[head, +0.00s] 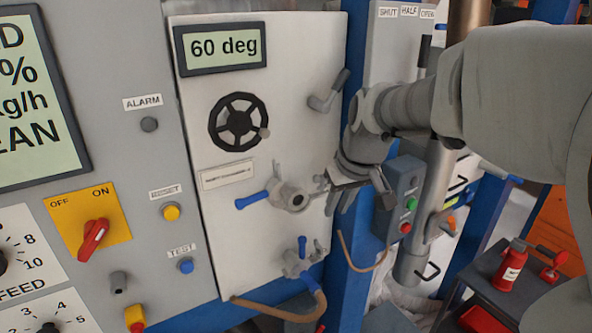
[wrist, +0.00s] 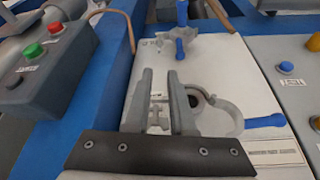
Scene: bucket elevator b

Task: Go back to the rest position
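In the head view my gripper (head: 337,196) is at the right edge of the white panel (head: 215,100), just right of the upper blue-handled valve (head: 290,196). In the wrist view the two grey fingers of my gripper (wrist: 160,75) stand apart with a gap between them. A small grey metal fitting (wrist: 157,116) shows in that gap; no finger visibly clamps it. The upper valve (wrist: 222,112) is close beside one finger; I cannot tell whether they touch. My arm reaches in from the right of the head view.
A grey button box (head: 402,195) with green and red buttons is close to the right of my gripper. A lower valve (head: 298,258) with a hose hangs below. A black handwheel (head: 238,122) and a lever (head: 328,92) are above. A dark cart (head: 500,270) stands at lower right.

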